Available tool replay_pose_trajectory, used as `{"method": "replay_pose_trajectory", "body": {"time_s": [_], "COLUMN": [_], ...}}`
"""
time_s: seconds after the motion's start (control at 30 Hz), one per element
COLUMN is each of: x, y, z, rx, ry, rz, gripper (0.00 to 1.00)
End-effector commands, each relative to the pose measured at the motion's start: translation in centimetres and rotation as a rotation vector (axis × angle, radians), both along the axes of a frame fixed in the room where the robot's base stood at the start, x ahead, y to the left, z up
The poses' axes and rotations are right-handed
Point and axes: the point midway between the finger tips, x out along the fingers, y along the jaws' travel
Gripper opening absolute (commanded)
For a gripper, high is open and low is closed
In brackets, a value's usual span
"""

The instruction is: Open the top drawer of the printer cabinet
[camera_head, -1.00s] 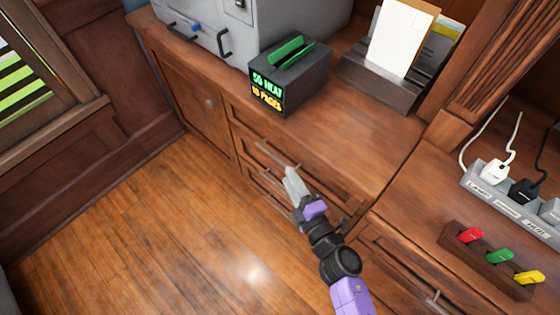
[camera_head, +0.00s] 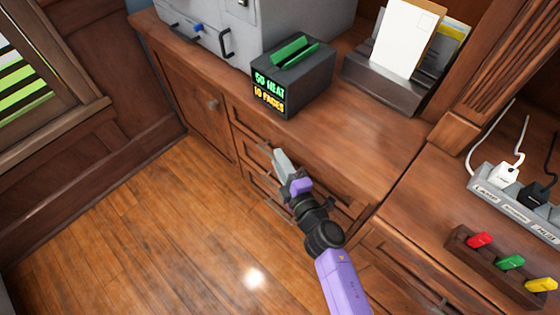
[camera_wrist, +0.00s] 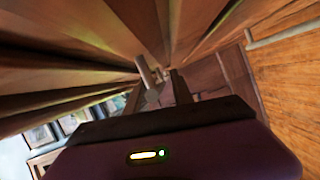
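The printer cabinet (camera_head: 347,148) is brown wood, with a stack of drawers below its top. The top drawer (camera_head: 243,117) looks flush with the cabinet front. Its metal bar handle (camera_head: 266,147) is mostly hidden behind my gripper (camera_head: 279,156), whose fingertips are at the handle in the head view. In the wrist view, a grey bar (camera_wrist: 145,70) that looks like a handle stands close in front of my gripper (camera_wrist: 160,90). I cannot tell whether the fingers are touching it, around it or closed on it.
A grey printer (camera_head: 240,35) and a dark box with a lit display (camera_head: 292,80) stand on the cabinet. A power strip (camera_head: 515,195) and coloured switches (camera_head: 510,262) are at right. Floor (camera_head: 150,220) is clear at left.

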Motion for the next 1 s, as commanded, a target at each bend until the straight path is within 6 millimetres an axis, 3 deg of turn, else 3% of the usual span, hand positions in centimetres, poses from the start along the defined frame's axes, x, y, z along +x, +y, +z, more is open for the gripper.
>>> {"method": "replay_pose_trajectory", "body": {"time_s": [0.03, 0.1, 0.13, 1.0], "x": [-0.01, -0.02, -0.02, -0.05], "y": [0.0, -0.01, -0.01, -0.04], "z": [0.0, 0.0, 0.0, -0.05], "rx": [0.0, 0.0, 0.0, 0.0], "ry": [0.0, 0.0, 0.0, 0.001], "rz": [0.0, 0.0, 0.0, 0.0], "gripper": [0.16, 0.02, 0.0, 0.0]}}
